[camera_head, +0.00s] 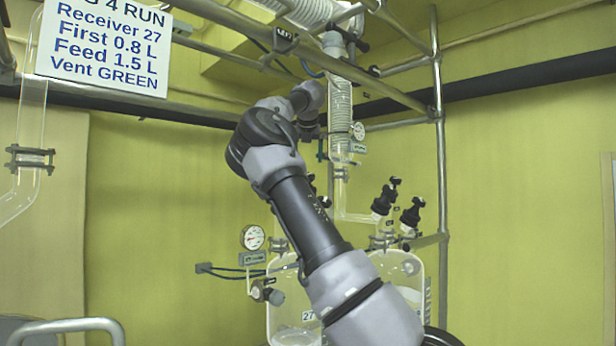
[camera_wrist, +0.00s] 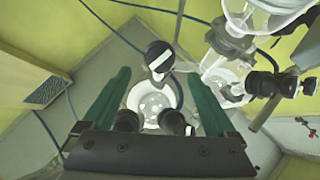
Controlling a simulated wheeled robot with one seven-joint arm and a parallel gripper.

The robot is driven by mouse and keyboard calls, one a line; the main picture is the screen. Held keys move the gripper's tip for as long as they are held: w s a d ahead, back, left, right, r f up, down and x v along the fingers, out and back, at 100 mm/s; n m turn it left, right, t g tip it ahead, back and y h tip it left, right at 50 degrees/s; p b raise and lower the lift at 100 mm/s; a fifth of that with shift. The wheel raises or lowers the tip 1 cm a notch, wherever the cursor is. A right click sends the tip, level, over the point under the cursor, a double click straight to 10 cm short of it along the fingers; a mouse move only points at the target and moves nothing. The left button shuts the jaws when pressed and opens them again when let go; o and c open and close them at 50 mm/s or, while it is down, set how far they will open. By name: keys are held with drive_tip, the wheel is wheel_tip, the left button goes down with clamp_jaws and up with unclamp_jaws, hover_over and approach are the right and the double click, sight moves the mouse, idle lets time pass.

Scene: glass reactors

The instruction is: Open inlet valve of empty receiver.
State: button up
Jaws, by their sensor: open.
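In the head view a glass receiver (camera_head: 283,318) with a "27" label holds some pale liquid at its bottom.
A sign (camera_head: 108,45) names Receiver 27, first 0.8 L, feed 1.5 L, vent GREEN. A gauge (camera_head: 252,237) stands left of the receivers. Metal rails (camera_head: 440,150) frame the glassware. In the wrist view another black valve (camera_wrist: 268,85) on glass pipework is right of my gripper.

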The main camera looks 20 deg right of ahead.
drive_tip(key=x, duration=0.9)
drive_tip(key=c, duration=1.4)
